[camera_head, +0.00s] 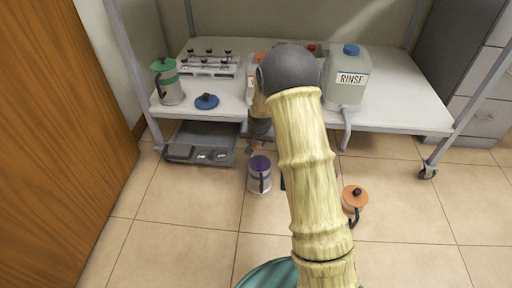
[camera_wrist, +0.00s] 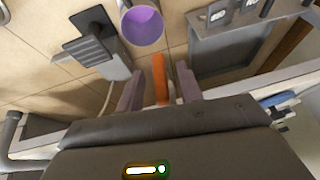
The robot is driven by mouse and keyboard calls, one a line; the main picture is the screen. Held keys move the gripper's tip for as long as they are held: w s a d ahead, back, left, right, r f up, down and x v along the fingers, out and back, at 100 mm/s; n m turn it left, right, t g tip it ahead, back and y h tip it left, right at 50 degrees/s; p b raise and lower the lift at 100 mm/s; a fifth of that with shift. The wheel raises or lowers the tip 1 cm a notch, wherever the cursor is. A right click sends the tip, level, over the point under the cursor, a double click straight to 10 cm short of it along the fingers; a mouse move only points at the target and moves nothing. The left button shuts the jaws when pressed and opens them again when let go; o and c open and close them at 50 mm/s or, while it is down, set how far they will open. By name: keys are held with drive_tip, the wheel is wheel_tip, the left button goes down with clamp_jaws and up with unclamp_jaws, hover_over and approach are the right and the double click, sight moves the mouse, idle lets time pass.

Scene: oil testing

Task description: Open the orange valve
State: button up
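The orange valve (camera_wrist: 160,78) shows in the wrist view as a narrow upright orange bar. It lies between the two fingers of my gripper (camera_wrist: 157,70). The fingers stand apart, with a visible gap on each side of the bar, so my gripper is open and not closed on it. How deep the bar lies between the fingers is hard to tell. In the head view my gripper (camera_head: 259,126) is at the front edge of the shelf, partly hidden by my arm. The valve cannot be made out clearly there.
An orange-lidded canister (camera_head: 354,199) stands right of my arm. A RINSE jug (camera_head: 346,76) and a green-lidded canister (camera_head: 167,82) stand on the white shelf (camera_head: 398,104). A grey tray (camera_head: 203,139) is left.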

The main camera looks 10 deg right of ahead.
drive_tip(key=shift+x, duration=0.85)
drive_tip(key=shift+r, duration=0.1)
clamp_jaws()
drive_tip(key=shift+s+a+r+h+p, duration=0.1)
drive_tip(key=shift+h+p, duration=0.2)
drive_tip(key=shift+p, duration=0.75)
drive_tip(key=shift+h+p, duration=0.4)
drive_tip(key=shift+p, duration=0.2)
drive_tip(key=shift+f, duration=0.2)
